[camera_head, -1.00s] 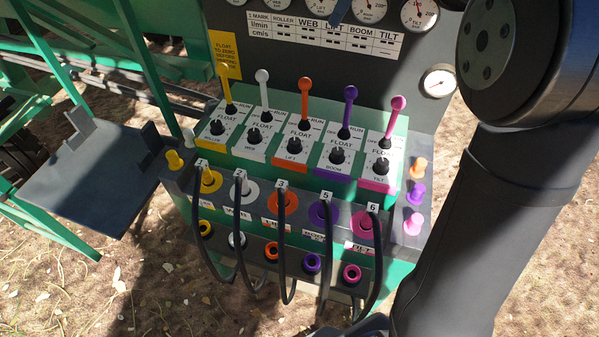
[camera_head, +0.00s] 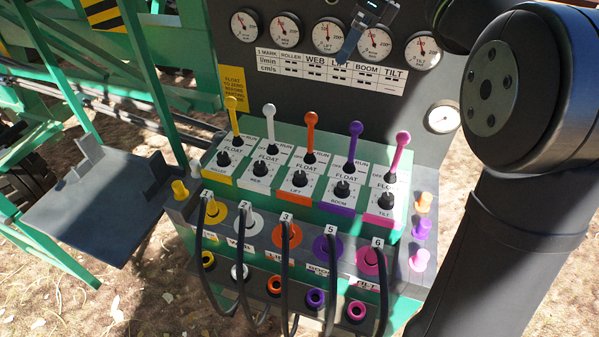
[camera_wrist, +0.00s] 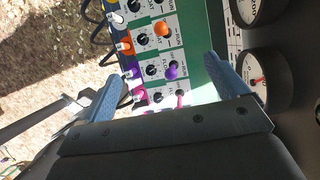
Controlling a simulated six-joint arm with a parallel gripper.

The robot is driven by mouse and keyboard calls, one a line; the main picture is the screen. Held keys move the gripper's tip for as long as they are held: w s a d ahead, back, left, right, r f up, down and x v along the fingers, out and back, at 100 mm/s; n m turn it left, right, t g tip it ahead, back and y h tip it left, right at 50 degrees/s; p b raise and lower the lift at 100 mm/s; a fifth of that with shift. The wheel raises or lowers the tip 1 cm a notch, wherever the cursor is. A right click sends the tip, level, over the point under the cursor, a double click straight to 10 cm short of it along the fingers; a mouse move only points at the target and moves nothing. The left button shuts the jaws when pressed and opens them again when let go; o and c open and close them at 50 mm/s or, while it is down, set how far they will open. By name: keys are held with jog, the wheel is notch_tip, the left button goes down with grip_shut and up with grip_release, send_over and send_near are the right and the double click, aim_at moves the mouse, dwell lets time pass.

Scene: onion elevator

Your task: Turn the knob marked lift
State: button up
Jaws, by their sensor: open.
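The lift knob (camera_head: 299,178) is a small black knob on the orange-edged LIFT plate, in the middle of the row of control plates. An upright orange lever (camera_head: 309,142) stands behind it. In the wrist view the lift knob (camera_wrist: 142,39) shows beside the orange lever's ball. My gripper (camera_head: 348,48) is up in front of the gauges, above and behind the knobs, apart from them. In the wrist view my gripper (camera_wrist: 166,66) has its two blue fingers wide apart with nothing between them.
Yellow, white, purple and pink levers and their knobs flank the lift plate closely. Black hoses (camera_head: 285,265) loop down in front. Gauges (camera_head: 331,36) line the back panel. A dark tray (camera_head: 95,205) stands at the left.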

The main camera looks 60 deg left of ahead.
jog(key=s+f+n, duration=0.2)
jog(key=s+f+n+h, duration=0.1)
jog(key=s+f+n, duration=0.1)
jog(key=shift+s+a+f+t, duration=0.15)
jog(key=shift+a+f+t, duration=0.1)
jog(key=shift+t, duration=0.15)
jog(key=c, duration=0.8)
jog(key=n+t+h, duration=0.2)
jog(key=n+t, duration=0.1)
jog(key=n, duration=0.6)
send_near(300, 174)
notch_tip(300, 174, down, 9)
jog(key=shift+d+f, duration=0.1)
jog(key=shift+f, duration=0.15)
jog(key=c, duration=1)
